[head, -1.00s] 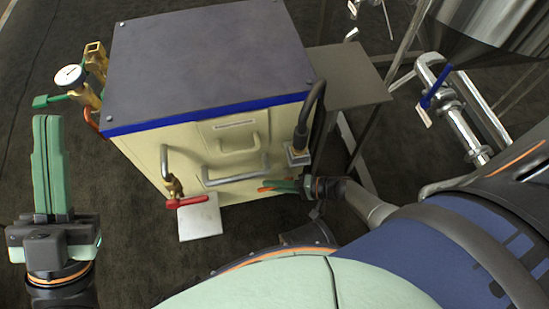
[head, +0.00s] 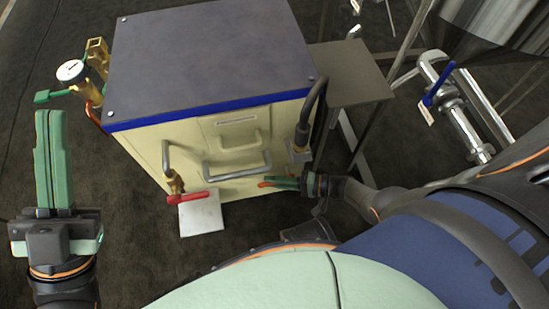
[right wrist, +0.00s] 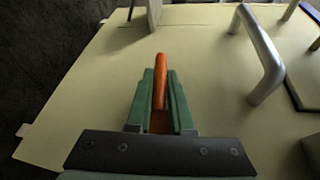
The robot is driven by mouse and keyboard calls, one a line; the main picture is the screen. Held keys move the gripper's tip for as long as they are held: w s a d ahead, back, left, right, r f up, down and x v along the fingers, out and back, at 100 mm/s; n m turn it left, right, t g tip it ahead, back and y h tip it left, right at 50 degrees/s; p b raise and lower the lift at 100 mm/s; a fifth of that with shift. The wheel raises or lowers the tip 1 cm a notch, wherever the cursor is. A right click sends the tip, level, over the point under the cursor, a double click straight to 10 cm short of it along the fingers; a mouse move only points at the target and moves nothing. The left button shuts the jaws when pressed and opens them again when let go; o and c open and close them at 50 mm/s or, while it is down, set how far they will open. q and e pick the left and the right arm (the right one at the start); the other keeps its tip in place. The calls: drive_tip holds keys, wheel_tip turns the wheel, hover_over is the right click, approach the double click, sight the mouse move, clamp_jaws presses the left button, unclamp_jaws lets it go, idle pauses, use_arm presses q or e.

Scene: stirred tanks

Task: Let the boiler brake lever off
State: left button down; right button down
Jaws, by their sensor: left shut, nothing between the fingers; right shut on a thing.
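The boiler is a cream cabinet with a dark top and blue trim (head: 212,60), at the left of the head view. An orange lever (right wrist: 161,80) stands out from its cream face in the right wrist view. My right gripper (right wrist: 160,100) is shut on this lever, with its green fingers on either side and the lever's tip showing beyond them. In the head view my right gripper (head: 284,182) is low at the boiler's front right, and the orange tip (head: 265,184) shows beside it. My left gripper (head: 48,140) is shut and empty, left of the boiler.
A red-handled valve (head: 187,198) sits low on the boiler front above a pale plate (head: 201,214). A grey bar handle (head: 237,171) is on the front. A gauge (head: 71,71) and brass fittings stick out at the left. A side shelf (head: 350,75) and steel pipework (head: 465,120) are right.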

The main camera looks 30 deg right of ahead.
drive_tip(key=shift+s+a, duration=0.1)
drive_tip(key=shift+a, duration=0.05)
drive_tip(key=c, duration=0.8)
unclamp_jaws()
drive_tip(key=shift+d, duration=0.2)
drive_tip(key=p+v, duration=0.1)
drive_tip(key=v, duration=1.1)
drive_tip(key=shift+s+d+r, duration=0.1)
drive_tip(key=shift+c, duration=0.2)
